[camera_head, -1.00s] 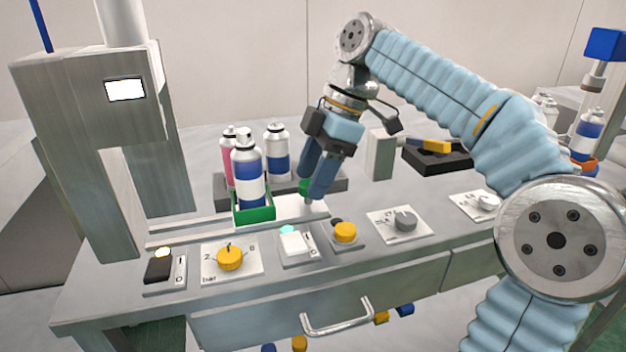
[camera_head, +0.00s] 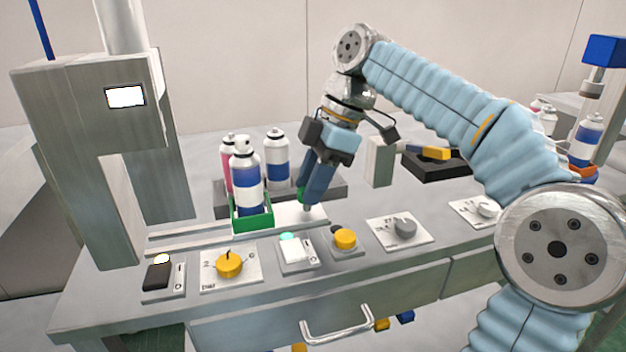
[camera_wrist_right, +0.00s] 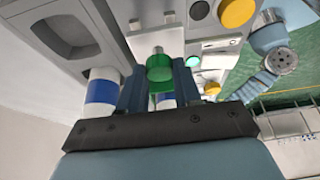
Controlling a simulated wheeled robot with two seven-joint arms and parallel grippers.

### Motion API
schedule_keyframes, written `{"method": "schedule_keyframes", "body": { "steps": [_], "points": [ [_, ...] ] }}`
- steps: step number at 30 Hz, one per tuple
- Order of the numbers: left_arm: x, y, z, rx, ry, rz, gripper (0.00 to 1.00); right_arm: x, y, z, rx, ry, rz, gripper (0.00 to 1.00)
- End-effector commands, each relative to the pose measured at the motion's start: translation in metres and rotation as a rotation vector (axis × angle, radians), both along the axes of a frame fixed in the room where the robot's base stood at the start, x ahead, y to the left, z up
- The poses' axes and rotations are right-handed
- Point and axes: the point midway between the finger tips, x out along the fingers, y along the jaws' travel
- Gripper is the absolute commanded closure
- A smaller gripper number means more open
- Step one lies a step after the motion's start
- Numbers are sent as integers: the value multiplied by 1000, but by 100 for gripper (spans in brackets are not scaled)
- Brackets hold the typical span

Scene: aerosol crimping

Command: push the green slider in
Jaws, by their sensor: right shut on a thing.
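The green slider's square holder (camera_head: 252,222) carries an upright white-and-blue can on the worktop, right of the press. Its green knob (camera_head: 300,194) is partly hidden by my right gripper (camera_head: 306,208) in the head view. In the right wrist view the green knob (camera_wrist_right: 160,68) sits between the two blue fingers of my right gripper (camera_wrist_right: 160,90), which is shut on it. My left gripper is in neither view.
A grey press (camera_head: 75,160) with a lit display stands at the left. Several cans stand in a grey rack (camera_head: 332,188) behind the slider. Yellow dial (camera_head: 229,264), white switch (camera_head: 297,251), yellow button (camera_head: 345,239) and grey dial (camera_head: 405,228) line the front.

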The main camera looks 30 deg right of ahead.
Motion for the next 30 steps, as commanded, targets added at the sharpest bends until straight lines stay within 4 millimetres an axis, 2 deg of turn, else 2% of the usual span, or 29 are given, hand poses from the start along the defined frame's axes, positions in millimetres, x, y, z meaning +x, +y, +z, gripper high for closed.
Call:
{"method": "schedule_keyframes", "body": {
  "steps": [18, 24, 30],
  "points": [
    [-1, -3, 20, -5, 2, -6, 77, 24, 99, 2, 0, -1, 4, 100],
    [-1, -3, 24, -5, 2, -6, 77, 29, 117, 1, 0, -1, 1, 100],
    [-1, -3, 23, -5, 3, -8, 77, 29, 120, 0, 3, -2, 1, 100]
  ]
}}
